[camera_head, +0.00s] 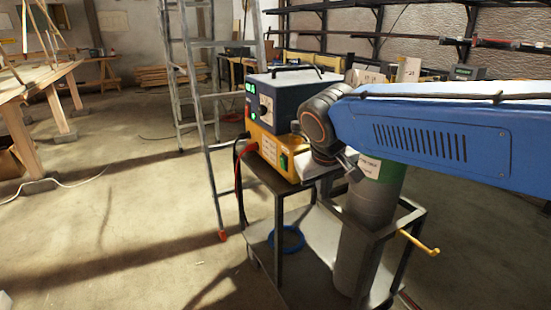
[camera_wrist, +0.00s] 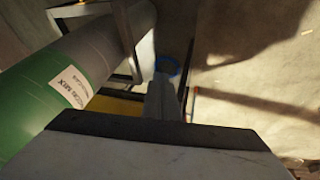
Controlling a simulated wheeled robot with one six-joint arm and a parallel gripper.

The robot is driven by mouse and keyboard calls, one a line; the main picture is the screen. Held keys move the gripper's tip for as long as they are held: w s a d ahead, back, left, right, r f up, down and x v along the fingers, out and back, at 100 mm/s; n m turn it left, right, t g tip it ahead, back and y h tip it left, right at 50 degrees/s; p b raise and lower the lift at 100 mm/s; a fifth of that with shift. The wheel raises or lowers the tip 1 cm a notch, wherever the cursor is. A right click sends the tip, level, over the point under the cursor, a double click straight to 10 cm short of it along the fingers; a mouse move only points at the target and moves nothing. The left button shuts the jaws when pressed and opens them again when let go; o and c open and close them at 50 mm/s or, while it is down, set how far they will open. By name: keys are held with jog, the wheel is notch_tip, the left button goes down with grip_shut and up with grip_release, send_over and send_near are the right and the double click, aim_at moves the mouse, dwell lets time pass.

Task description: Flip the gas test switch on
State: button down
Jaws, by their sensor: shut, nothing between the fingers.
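A yellow machine (camera_head: 266,145) sits on top of a metal cart, with a dark blue-grey unit (camera_head: 274,104) stacked on it. The yellow front has a green rocker switch (camera_head: 284,162) at its right end; I cannot tell whether this is the gas test switch or which way it is set. The blue-grey unit shows green lit displays and a dark knob. My gripper (camera_wrist: 162,88) is shut and empty, pointing down over the cart in the wrist view. In the head view my arm hides part of it, close to the right of the yellow machine. I see no contact with the switch.
A grey gas cylinder (camera_head: 366,225) with a green top stands in the cart (camera_head: 322,240), close to my gripper. A blue ring (camera_head: 287,239) lies on the lower shelf. A ladder (camera_head: 205,130) stands left of the machines. Floor at left is mostly clear.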

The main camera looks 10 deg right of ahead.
aim_at(283, 163)
jog(key=w+a+r+t+h, duration=0.1)
jog(key=w+a+r, duration=0.1)
jog(key=w+a, duration=0.5)
jog(key=w+a+r+t+h, duration=0.1)
jog(key=w+a+r, duration=0.2)
jog(key=w+a, duration=0.4)
jog(key=w, duration=0.3)
jog(key=shift+r+n, duration=0.3)
jog(key=shift+n, duration=0.1)
jog(key=w+d+f, duration=0.6)
jog(key=d+f, duration=0.1)
jog(key=shift+d, duration=0.25)
jog(key=shift+f, duration=0.1)
